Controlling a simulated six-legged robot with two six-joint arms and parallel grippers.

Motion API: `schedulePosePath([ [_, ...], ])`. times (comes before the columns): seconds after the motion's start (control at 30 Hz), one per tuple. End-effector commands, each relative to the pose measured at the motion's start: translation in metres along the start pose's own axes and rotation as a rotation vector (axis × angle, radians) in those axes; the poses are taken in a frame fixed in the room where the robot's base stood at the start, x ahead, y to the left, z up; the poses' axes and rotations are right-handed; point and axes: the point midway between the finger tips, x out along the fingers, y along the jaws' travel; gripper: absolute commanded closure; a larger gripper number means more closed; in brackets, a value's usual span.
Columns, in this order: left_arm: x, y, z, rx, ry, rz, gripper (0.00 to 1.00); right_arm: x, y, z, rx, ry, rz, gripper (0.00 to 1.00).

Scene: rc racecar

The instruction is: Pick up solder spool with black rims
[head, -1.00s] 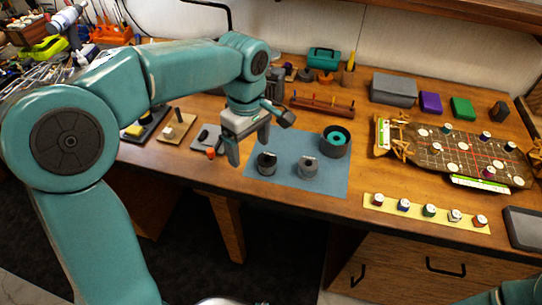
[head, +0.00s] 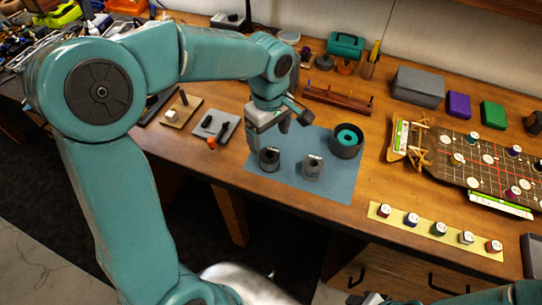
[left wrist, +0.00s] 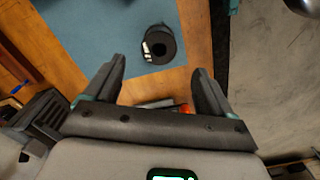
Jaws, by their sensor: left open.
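Two small spools stand on the blue-grey mat (head: 325,190). The left one (head: 269,158) looks dark all over with black rims; the right one (head: 312,167) has a greyer body. My left gripper (head: 268,136) is open and empty, above and just behind the dark spool. In the left wrist view one spool (left wrist: 167,53) with a dark rim and a pale label lies ahead, between the lines of the two open fingers and apart from them. Only a bit of my right arm (head: 500,296) shows at the bottom edge; its jaws cannot be made out.
A dark round container (head: 346,140) with a teal inside stands on the mat's right side. A wooden rack (head: 337,101) is behind. A yellow strip (head: 435,233) with several small jars lies right. An orange-tipped tool (head: 212,142) lies left of the mat.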

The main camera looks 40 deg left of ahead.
Motion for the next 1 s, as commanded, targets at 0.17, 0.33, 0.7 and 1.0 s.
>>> schedulePosePath([
  [0.17,0.033,-0.001,0.001,0.0,-0.001,-0.004,0.16,-0.001,0.0,0.0,0.0,0.001,0.0,0.57],
  [0.33,0.045,0.001,0.001,0.0,-0.001,-0.001,0.16,-0.003,-0.001,0.0,0.0,0.0,0.0,0.57],
  [0.7,0.094,0.004,-0.001,0.0,-0.002,-0.002,0.16,-0.013,-0.005,0.0,0.0,0.001,0.0,0.57],
  [1.0,0.096,0.005,-0.001,0.0,-0.002,0.001,0.36,-0.012,-0.004,0.0,0.0,0.001,0.0,0.57],
])
